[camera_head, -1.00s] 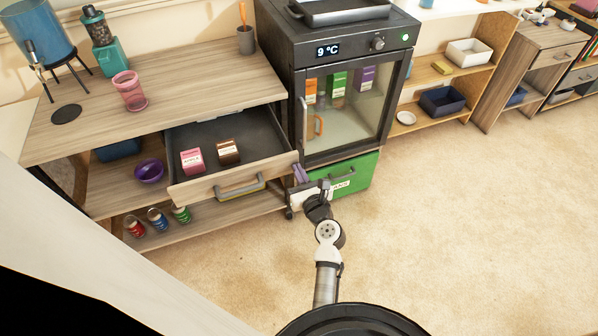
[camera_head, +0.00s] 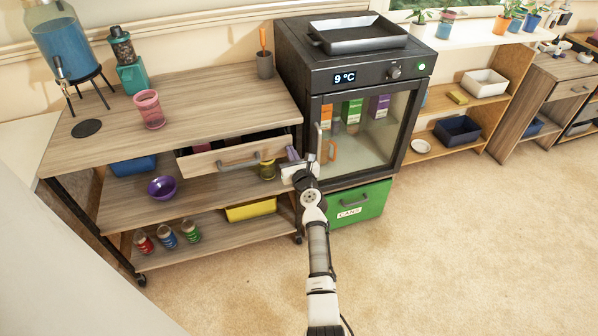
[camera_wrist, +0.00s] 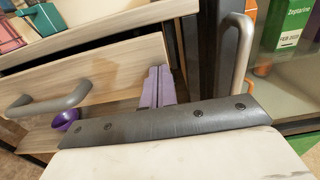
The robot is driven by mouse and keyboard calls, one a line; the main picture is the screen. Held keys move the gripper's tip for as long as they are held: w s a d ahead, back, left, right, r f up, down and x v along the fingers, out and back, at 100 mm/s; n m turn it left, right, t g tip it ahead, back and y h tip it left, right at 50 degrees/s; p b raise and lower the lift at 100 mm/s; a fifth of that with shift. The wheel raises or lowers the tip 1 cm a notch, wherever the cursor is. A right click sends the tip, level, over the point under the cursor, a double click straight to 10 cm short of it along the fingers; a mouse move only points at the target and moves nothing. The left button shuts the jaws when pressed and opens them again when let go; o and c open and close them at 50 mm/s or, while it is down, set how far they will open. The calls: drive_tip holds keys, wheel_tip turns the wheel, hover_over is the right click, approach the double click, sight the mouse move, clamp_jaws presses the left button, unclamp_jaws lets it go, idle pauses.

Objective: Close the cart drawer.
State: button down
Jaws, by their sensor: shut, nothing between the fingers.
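The cart drawer has a wooden front (camera_head: 205,162) with a grey bar handle (camera_head: 238,163). It sticks out a little under the cart's top, and a narrow strip of its dark inside shows. The boxes inside are mostly hidden. My gripper (camera_head: 293,154) is shut and empty, its purple fingers at the right end of the drawer front. In the wrist view the purple fingers (camera_wrist: 157,86) meet the right end of the drawer front (camera_wrist: 110,72); whether they press on it I cannot tell. The handle (camera_wrist: 50,104) is left of them.
A black fridge (camera_head: 350,85) stands close to the cart's right side, with a green cans bin (camera_head: 360,203) below. Open carpet lies at the right.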

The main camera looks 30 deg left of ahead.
sight(287, 144)
drive_tip(key=b+x, duration=0.1)
drive_tip(key=x, duration=0.4)
drive_tip(key=shift+f+b, duration=0.1)
drive_tip(key=shift+b, duration=0.2)
drive_tip(key=shift+w+a, duration=0.15)
drive_tip(key=shift+w+r, duration=0.1)
drive_tip(key=shift+r, duration=0.35)
drive_tip(key=shift+r, duration=0.1)
